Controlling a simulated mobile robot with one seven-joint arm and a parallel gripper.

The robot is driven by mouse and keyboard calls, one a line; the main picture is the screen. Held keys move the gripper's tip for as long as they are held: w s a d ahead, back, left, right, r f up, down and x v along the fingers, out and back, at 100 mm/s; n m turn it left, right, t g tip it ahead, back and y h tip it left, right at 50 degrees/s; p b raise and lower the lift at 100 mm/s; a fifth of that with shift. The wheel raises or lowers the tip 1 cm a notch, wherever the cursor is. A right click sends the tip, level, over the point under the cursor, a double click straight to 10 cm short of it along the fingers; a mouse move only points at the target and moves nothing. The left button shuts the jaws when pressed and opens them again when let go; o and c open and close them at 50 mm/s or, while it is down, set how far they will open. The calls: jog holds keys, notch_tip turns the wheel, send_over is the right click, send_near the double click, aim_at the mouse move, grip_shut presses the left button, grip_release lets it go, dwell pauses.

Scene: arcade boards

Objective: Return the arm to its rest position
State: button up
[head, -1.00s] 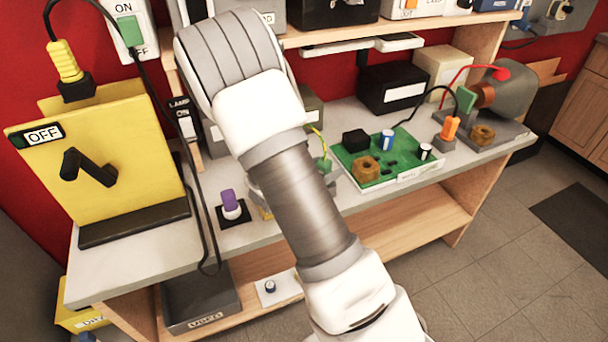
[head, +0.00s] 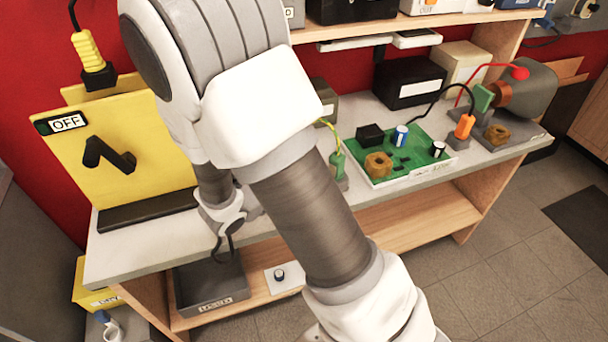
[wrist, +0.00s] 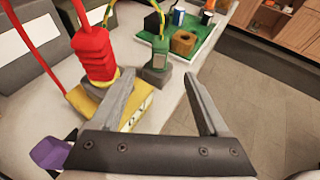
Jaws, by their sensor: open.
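My gripper (wrist: 157,90) shows in the wrist view with its two grey fingers spread apart and nothing between them. It is above the workbench, in front of a yellow block with a red plug (wrist: 92,55) on it and a green clip plug (wrist: 158,52). A purple knob (wrist: 50,152) is at the lower left of the wrist view, partly cut off. In the head view my arm stretches across the middle of the picture. The gripper itself is hidden behind the arm there.
The workbench (head: 130,248) holds a yellow switch box (head: 130,150) marked OFF at the left. A green circuit board (head: 405,160) and a grey motor (head: 528,88) stand at the right. A dark bin (head: 210,285) sits on the lower shelf.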

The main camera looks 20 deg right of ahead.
dwell(0.3)
jog(key=s+d+r+m+g+y+p, duration=0.1)
jog(key=s+d+r+m+g+y, duration=0.15)
jog(key=s+r+m, duration=0.35)
jog(key=s+d+r+m+g+y+p, duration=0.1)
jog(key=s+d+r+m+g, duration=0.15)
jog(key=s+r+m, duration=0.4)
jog(key=s+a+r+m+t+y+p, duration=0.2)
jog(key=s+a+r+m+y, duration=0.3)
jog(key=a+r+m+y, duration=0.3)
jog(key=r+m+t, duration=0.1)
jog(key=m, duration=0.3)
jog(key=shift+s+r+p, duration=0.25)
jog(key=shift+r+p, duration=0.05)
jog(key=shift+r, duration=0.1)
